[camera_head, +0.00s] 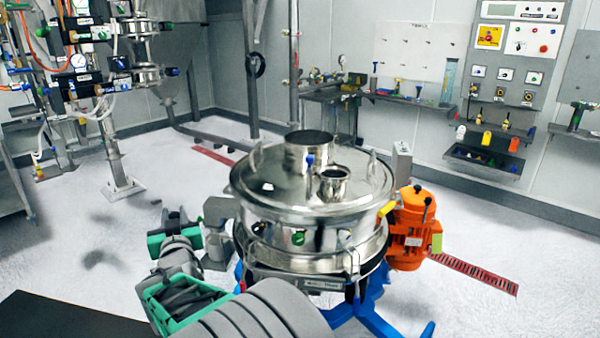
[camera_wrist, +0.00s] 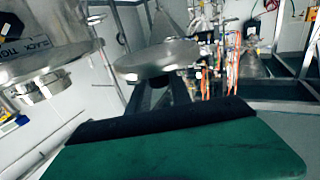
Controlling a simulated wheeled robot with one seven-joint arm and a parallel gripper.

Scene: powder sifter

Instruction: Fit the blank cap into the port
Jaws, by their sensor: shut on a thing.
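The round metal sifter (camera_head: 300,215) stands in the middle of the head view. Its lid carries a wide upright port (camera_head: 310,150) and a smaller open port (camera_head: 334,182) nearer the front. My gripper (camera_head: 178,224) is low at the left of the sifter, apart from both ports. It is shut on the blank cap, which seems to be the shiny metal disc (camera_wrist: 155,62) beyond the green finger in the wrist view. The cap is hard to make out in the head view.
An orange motor (camera_head: 410,230) juts from the sifter's right side, and blue legs (camera_head: 375,318) spread below. A piped rack (camera_head: 115,100) stands at the back left. A wall bench (camera_head: 390,97) is behind. Open floor lies left.

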